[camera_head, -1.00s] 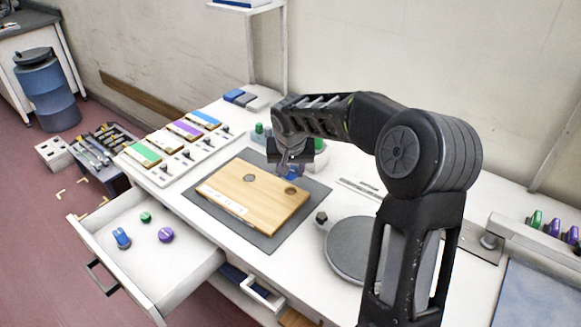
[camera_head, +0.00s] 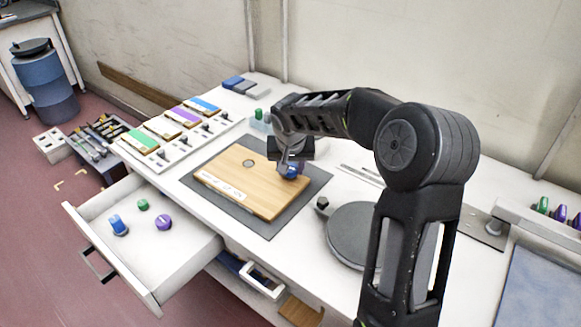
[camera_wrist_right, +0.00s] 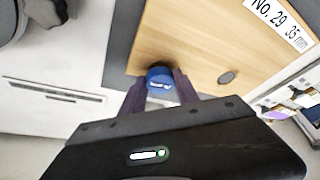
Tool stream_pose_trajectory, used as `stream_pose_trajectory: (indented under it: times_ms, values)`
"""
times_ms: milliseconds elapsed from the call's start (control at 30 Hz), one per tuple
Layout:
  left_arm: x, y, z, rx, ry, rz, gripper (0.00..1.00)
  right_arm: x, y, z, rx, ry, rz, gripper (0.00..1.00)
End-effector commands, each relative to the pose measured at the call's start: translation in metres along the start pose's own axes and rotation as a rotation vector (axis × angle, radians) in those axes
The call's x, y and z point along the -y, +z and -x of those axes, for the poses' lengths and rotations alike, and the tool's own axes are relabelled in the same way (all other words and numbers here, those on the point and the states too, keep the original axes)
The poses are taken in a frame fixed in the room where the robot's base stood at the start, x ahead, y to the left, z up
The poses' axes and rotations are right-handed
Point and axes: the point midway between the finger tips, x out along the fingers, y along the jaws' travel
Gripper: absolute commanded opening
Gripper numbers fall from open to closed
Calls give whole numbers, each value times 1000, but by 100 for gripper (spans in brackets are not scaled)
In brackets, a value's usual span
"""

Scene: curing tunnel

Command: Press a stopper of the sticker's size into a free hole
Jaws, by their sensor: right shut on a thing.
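The wooden board (camera_head: 240,186) lies on a dark grey mat (camera_head: 262,228) on the white table. Its sticker (camera_wrist_right: 279,22) reads "No. 29 35 mm" in the right wrist view. One round hole (camera_head: 248,164) shows in the board, and it also shows in the right wrist view (camera_wrist_right: 226,77). My right gripper (camera_head: 290,168) is shut on a blue stopper (camera_wrist_right: 160,80) at the board's far right part. A dark round edge shows beside the stopper; I cannot tell how deep it sits in a hole. My left gripper is not in view.
An open drawer (camera_head: 187,264) at the front left holds a blue stopper (camera_head: 118,225), a green stopper (camera_head: 143,204) and a purple stopper (camera_head: 163,222). A round grey plate (camera_head: 358,238) stands right of the mat. Coloured blocks on a white rack (camera_head: 160,166) lie behind left.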

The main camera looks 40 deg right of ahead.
Motion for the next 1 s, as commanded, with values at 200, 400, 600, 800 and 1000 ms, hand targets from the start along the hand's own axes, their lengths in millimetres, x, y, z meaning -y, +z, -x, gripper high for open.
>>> stream_pose_trajectory:
  times_ms: [200, 400, 600, 800, 1000]
  values:
    - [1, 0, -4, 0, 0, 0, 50, 0, 0, 0, -1, -1, 0, 0]
    - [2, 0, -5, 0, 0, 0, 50, 0, 0, 0, -1, -1, 0, 0]
    - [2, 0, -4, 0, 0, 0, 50, 0, 0, 0, -1, 0, 0, 0]
    - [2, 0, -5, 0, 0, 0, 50, 0, 0, 0, -1, 0, 0, 0]
    - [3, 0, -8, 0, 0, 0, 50, 0, 0, 0, -2, 0, 0, 0]
